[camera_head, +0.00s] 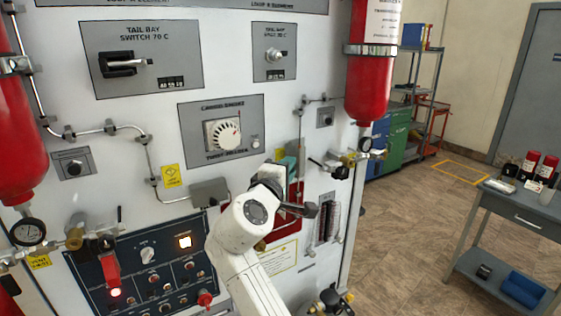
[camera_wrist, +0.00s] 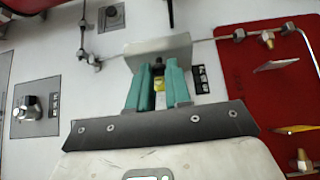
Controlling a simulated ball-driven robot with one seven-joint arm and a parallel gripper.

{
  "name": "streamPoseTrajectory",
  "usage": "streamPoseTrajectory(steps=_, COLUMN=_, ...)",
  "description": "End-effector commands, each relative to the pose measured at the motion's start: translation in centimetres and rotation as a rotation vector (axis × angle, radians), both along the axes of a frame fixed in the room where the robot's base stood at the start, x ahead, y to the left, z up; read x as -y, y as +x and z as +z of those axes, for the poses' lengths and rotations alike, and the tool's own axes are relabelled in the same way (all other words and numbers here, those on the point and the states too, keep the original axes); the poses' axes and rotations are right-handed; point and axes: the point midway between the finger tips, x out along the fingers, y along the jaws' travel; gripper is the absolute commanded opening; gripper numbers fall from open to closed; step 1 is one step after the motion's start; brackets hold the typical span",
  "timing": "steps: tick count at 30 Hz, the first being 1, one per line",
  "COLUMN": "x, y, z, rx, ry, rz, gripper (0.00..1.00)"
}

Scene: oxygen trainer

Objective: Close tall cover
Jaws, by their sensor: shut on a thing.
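In the head view, my gripper (camera_head: 288,168) is at the white panel, beside a red plate (camera_head: 291,212), mostly hidden by my wrist. In the wrist view, its two teal fingers (camera_wrist: 158,78) point at a light grey box-shaped cover (camera_wrist: 157,46) on the panel. The fingers are close together over the lower part of this cover. They are shut on a small dark part that sticks out from it. A yellow patch shows between the fingers. I cannot tell for sure whether this is the tall cover, or how far it is open.
In the wrist view, a pipe runs from the cover to brass fittings (camera_wrist: 267,40) on the red plate (camera_wrist: 250,105). A grey table (camera_head: 520,205) stands at right; floor between is clear.

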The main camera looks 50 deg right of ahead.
Motion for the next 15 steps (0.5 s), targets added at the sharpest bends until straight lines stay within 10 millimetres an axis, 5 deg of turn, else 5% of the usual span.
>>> streamPoseTrajectory(steps=15, x=2.5, y=-2.2, z=0.0, rx=0.001, ry=-0.001, rz=0.425, gripper=0.0)
